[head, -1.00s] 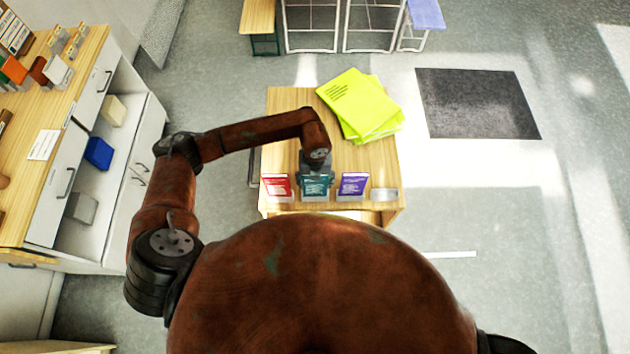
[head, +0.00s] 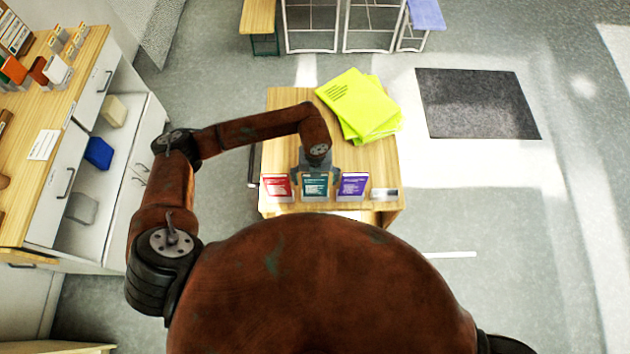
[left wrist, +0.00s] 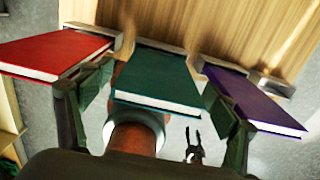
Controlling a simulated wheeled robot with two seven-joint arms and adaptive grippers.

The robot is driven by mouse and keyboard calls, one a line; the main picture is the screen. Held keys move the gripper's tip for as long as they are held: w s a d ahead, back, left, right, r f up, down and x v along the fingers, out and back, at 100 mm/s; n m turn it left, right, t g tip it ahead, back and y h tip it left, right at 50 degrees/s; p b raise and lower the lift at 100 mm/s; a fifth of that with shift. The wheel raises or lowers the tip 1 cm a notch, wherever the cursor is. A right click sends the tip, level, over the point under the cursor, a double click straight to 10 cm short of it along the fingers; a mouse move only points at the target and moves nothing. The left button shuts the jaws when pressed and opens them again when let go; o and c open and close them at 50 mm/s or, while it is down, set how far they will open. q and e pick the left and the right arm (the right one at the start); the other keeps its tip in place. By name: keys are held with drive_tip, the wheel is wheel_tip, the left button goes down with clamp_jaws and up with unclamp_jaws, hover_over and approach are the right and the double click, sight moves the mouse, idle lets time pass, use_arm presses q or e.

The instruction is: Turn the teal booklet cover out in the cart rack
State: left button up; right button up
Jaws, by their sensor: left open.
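The teal booklet (head: 315,186) stands in the middle slot of the rack along the near edge of the wooden cart (head: 370,156). Its printed face shows in the head view, like its neighbours'. My left gripper (head: 316,180) is open, with one finger on each side of the teal booklet. In the left wrist view the teal booklet (left wrist: 158,80) lies between the spread fingers (left wrist: 160,102), with gaps on both sides.
A red booklet (head: 277,187) stands left of the teal one and a purple booklet (head: 352,186) right of it, both close to my fingers. An empty-looking holder (head: 384,194) is at the right end. Yellow-green folders (head: 360,103) lie behind.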

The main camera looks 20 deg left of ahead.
use_arm(q)
wheel_tip(320, 180, up, 10)
drive_tip(key=shift+r, duration=0.1)
idle(0.7)
